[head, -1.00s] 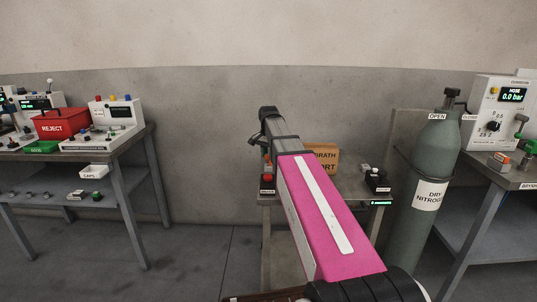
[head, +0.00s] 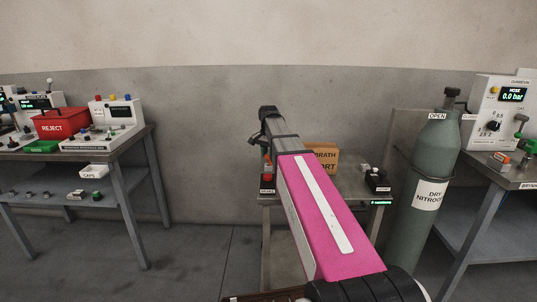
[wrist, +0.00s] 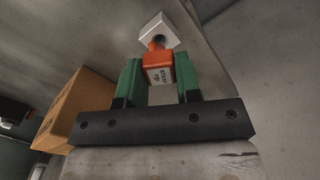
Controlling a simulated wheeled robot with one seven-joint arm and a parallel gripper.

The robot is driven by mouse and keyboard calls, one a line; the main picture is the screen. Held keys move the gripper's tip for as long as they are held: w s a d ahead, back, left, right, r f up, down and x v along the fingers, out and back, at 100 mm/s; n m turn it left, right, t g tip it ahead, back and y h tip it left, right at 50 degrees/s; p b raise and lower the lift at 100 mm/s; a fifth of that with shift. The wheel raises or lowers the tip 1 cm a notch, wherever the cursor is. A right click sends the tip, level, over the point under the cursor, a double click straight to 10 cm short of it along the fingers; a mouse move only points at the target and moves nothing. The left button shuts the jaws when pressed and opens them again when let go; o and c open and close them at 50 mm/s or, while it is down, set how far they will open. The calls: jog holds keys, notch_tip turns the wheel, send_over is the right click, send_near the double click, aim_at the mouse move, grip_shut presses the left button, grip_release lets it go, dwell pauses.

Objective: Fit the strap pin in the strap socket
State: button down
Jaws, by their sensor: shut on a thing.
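In the wrist view my gripper (wrist: 158,62) has its two green fingers shut on an orange block with a white label, which I take to be the strap pin (wrist: 159,70). Its narrower orange end points to a pale square block (wrist: 159,30), possibly the strap socket. The end meets or overlaps this block in the picture; I cannot tell whether it is inside it. In the head view my arm hides most of my gripper, and only a bit of orange shows beside the arm above the small bench (head: 325,187).
A cardboard box (head: 325,158) stands on the bench, also in the wrist view (wrist: 77,110). A dark block (head: 377,181) sits at the bench's right end, and a red-topped one (head: 267,180) at its left. A grey nitrogen cylinder (head: 432,160) stands close on the right.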

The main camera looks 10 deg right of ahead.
jog(key=shift+f, duration=1.6)
jog(key=c, duration=0.7)
grip_release()
jog(key=shift+c, duration=0.2)
notch_tip(320, 180, up, 10)
jog(key=shift+r, duration=0.35)
jog(key=shift+s, duration=0.1)
